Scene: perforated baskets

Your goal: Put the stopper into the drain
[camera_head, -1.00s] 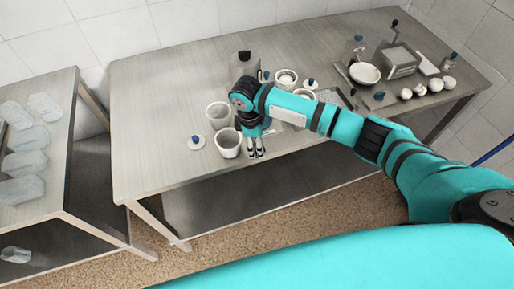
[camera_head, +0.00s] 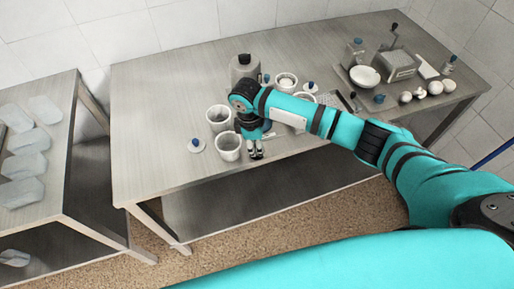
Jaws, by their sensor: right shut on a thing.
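My right gripper (camera_head: 255,152) points down near the front edge of the long table, just right of a white cup-shaped basket (camera_head: 228,150). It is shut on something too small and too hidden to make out. A white disc with a blue knob (camera_head: 195,145), stopper-like, lies left of the basket. A similar blue-knobbed white piece (camera_head: 309,87) is farther back, beyond my arm. I cannot make out a drain for certain. My left gripper is not in view.
Another white basket (camera_head: 218,115) and a grey canister (camera_head: 243,67) stand behind. A white bowl (camera_head: 364,77), a metal box (camera_head: 398,64) and several round white items crowd the right end. The table's left part is clear. A side table (camera_head: 45,205) holds clear containers.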

